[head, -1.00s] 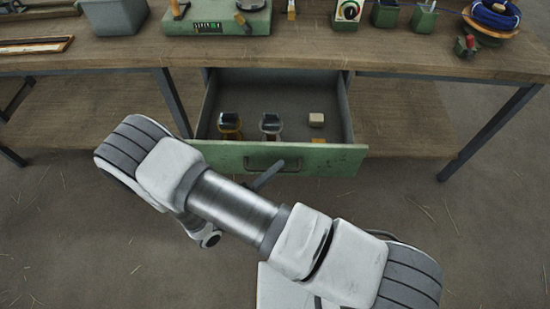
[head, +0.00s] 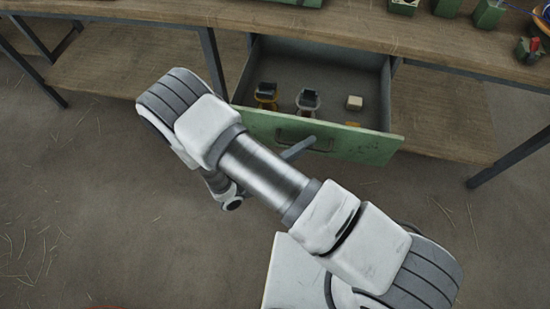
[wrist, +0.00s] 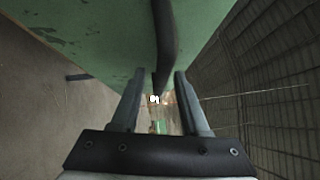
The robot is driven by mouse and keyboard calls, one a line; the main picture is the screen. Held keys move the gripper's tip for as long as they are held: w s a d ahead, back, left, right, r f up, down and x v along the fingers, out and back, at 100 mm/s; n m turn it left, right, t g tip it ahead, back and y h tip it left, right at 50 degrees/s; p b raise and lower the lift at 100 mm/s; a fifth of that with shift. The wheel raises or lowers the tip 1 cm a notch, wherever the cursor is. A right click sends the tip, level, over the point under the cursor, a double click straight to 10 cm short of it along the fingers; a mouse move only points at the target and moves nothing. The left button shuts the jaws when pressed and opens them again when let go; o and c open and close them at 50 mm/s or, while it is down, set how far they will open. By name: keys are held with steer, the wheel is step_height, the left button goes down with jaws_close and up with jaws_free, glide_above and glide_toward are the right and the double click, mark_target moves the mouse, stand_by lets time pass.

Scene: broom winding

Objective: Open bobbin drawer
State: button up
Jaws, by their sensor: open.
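The bobbin drawer has a green front (head: 372,147) with a dark bar handle (head: 318,139). It hangs pulled out from under the workbench, its grey inside showing. In it are two dark-topped bobbin-like items, the left one (head: 266,95) and the right one (head: 308,101), and a small pale block (head: 354,102). In the wrist view, my gripper (wrist: 159,78) is open, its fingers on either side of the dark handle (wrist: 163,45) by the green front (wrist: 85,30). I cannot tell whether a finger touches it. In the head view my arm hides most of the gripper.
The wooden workbench (head: 340,25) runs above the drawer, with green containers (head: 488,14) at the back right. A lower shelf (head: 440,115) and metal legs (head: 213,62) stand on both sides. The floor (head: 90,200) at left is clear apart from straw bits.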

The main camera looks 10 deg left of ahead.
steer(key=v, duration=1.7)
steer(key=shift+s, duration=0.2)
steer(key=shift+a+r, duration=0.1)
steer(key=w+d+r+m+g+y, duration=0.35)
steer(key=d+r+m+g, duration=0.35)
steer(key=r+m, duration=0.4)
steer(key=w+d+r+m+g+y, duration=0.2)
steer(key=w+d+r+m+g, duration=0.4)
steer(key=r+m, duration=0.45)
steer(key=s+d+r+m+t+y, duration=0.3)
steer(key=d+r+m+y, duration=0.3)
steer(key=m, duration=0.5)
steer(key=s+d+r+m+t+y, duration=0.35)
steer(key=d+r+m, duration=0.4)
steer(key=m, duration=0.35)
step_height(320, 180, up, 14)
steer(key=g+p, duration=0.1)
steer(key=p, duration=1.4)
steer(key=shift+d+n, duration=0.2)
steer(key=shift+n, duration=0.15)
